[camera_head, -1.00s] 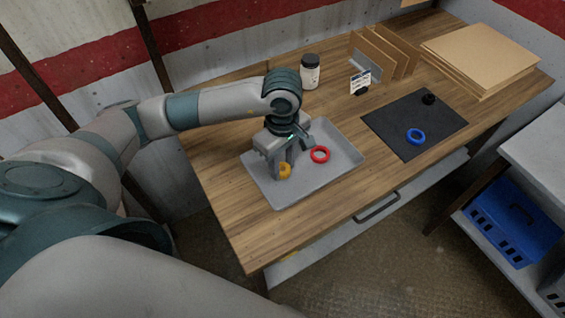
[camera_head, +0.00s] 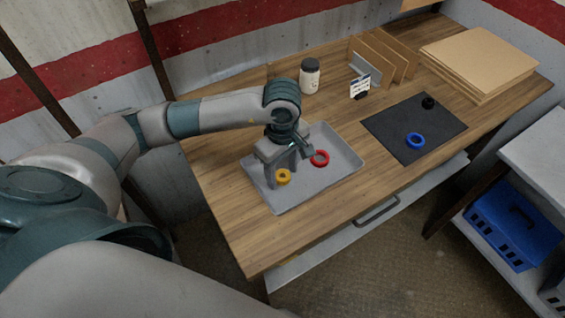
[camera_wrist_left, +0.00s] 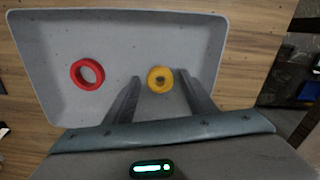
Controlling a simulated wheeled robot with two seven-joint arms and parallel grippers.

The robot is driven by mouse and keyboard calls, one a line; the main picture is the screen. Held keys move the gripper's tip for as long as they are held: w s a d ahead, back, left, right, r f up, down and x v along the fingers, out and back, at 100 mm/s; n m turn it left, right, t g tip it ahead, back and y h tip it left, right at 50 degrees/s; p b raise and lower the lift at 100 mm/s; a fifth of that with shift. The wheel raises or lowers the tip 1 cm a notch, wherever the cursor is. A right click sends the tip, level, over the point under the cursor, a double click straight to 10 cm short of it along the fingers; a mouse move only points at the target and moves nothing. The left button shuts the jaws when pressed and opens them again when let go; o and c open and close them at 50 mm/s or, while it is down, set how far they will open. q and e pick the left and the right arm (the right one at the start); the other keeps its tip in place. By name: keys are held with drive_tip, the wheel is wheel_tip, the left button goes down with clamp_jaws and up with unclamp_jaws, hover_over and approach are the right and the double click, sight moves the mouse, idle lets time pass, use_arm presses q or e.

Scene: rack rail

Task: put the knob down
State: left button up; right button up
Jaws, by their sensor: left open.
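A yellow ring-like piece (camera_head: 283,177) with a darker centre, which may be the knob, lies in the grey tray (camera_head: 335,182). It also shows in the left wrist view (camera_wrist_left: 160,79). My left gripper (camera_head: 287,171) is over the tray, its open fingers (camera_wrist_left: 159,77) on either side of the yellow piece with gaps. A red ring (camera_head: 320,158) lies in the tray to the right, outside the fingers; it shows in the wrist view (camera_wrist_left: 88,74). A small black knob-like piece (camera_head: 428,102) and a blue ring (camera_head: 415,140) are on the dark mat (camera_head: 390,125).
A white jar with a dark lid (camera_head: 309,76) and a small sign (camera_head: 360,86) stand behind the tray. An upright rack with brown panels (camera_head: 385,55) and stacked boards (camera_head: 478,55) are at the back right. Bare wood lies between tray and mat.

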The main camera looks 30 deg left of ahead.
sight(283, 174)
use_arm(q)
drive_tip(key=shift+r, duration=0.1)
use_arm(e)
drive_tip(key=shift+r, duration=0.2)
use_arm(q)
drive_tip(key=shift+r, duration=0.15)
wheel_tip(283, 174, up, 12)
drive_tip(key=b, duration=0.3)
use_arm(e)
drive_tip(key=shift+t, duration=0.4)
drive_tip(key=w+f, duration=0.2)
drive_tip(key=f, duration=0.1)
drive_tip(key=shift+w+a+f, duration=0.1)
drive_tip(key=shift+w+a, duration=0.2)
drive_tip(key=shift+a, duration=0.05)
drive_tip(key=shift+s, duration=0.25)
use_arm(q)
drive_tip(key=shift+f, duration=0.2)
